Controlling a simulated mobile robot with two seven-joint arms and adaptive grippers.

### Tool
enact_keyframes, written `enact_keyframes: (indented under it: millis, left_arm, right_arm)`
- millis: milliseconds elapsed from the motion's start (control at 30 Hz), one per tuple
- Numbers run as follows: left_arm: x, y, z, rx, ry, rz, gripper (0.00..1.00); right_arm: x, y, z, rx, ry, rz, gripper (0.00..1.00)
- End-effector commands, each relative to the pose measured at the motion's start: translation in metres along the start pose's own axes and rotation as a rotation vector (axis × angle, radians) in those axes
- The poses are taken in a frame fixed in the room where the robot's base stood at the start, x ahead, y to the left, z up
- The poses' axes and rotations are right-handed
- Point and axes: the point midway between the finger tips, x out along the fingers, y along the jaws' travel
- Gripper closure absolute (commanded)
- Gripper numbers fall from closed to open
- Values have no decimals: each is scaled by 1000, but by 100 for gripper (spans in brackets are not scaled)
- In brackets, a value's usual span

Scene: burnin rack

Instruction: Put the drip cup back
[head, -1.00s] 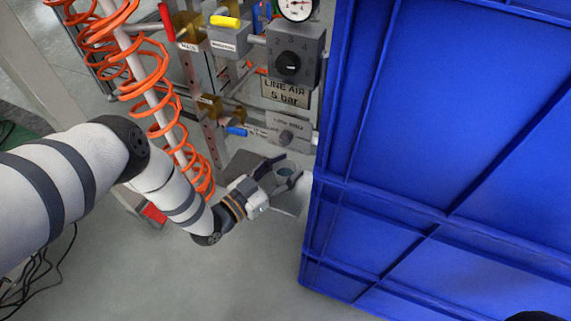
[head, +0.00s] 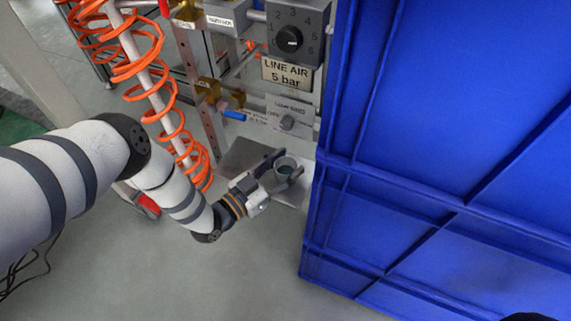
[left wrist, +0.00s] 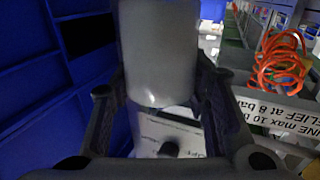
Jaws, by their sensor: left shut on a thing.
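The drip cup is a small grey, round, open-topped cup (head: 286,163), with its dark inside showing in the head view. My left gripper (head: 278,172) is shut on it, with a finger on either side, and holds it below the air panel. In the left wrist view the cup (left wrist: 158,55) is a pale cylinder between the two dark fingers (left wrist: 160,95). A flat grey plate (head: 240,157) lies behind and below the gripper. I cannot tell how far the cup is above it.
The air panel has a numbered dial (head: 289,39), a LINE AIR 5 bar sign (head: 287,73) and a lower knob box (head: 291,116) above the cup. A big blue panelled wall (head: 420,130) stands close on the right. An orange coiled hose (head: 150,70) hangs on the left.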

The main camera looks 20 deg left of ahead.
Motion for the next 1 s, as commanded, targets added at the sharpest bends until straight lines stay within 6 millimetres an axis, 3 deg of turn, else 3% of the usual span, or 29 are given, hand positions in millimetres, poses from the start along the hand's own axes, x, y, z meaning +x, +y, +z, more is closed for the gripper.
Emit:
enact_keyframes:
  millis: [333,367,467,800,867,1000]
  left_arm:
    - [0,0,6,0,0,0,89]
    - [0,0,6,0,0,0,55]
    - [0,0,6,0,0,0,34]
    - [-4,0,6,0,-2,0,34]
    - [-14,0,6,0,-3,-1,34]
    - [-51,0,6,-2,-5,-1,34]
  right_arm:
    - [2,0,-3,0,-2,0,100]
    - [2,0,-3,0,-2,0,100]
    - [2,0,-3,0,-2,0,100]
    - [2,0,-3,0,-2,0,100]
    - [2,0,-3,0,-2,0,100]
    - [2,0,-3,0,-2,0,100]
